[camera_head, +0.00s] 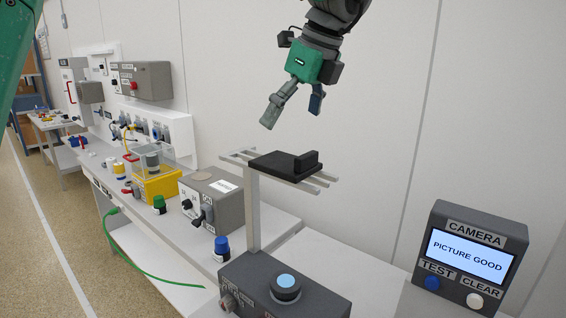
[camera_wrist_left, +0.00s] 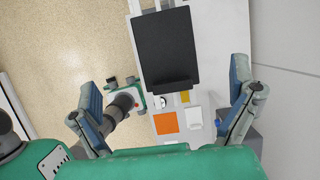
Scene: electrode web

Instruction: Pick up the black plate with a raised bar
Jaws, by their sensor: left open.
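The black plate (camera_head: 280,166) lies flat on a light rack of parallel bars (camera_head: 322,180) atop a grey post. Its raised bar (camera_head: 306,161) stands along the right edge in the head view. In the left wrist view the plate (camera_wrist_left: 166,45) is ahead, with its raised bar (camera_wrist_left: 172,87) on the near edge. My left gripper (camera_head: 294,118) is above the plate, open and empty, fingers pointing down. In the left wrist view its fingers (camera_wrist_left: 168,112) are spread to either side, apart from the plate.
A camera box (camera_head: 466,258) with a lit screen reading "PICTURE GOOD" stands at the right. A dark box with a round blue-topped knob (camera_head: 286,284) is in front of the post. Several devices line the bench (camera_head: 135,217) at left. A wall rises close behind the rack.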

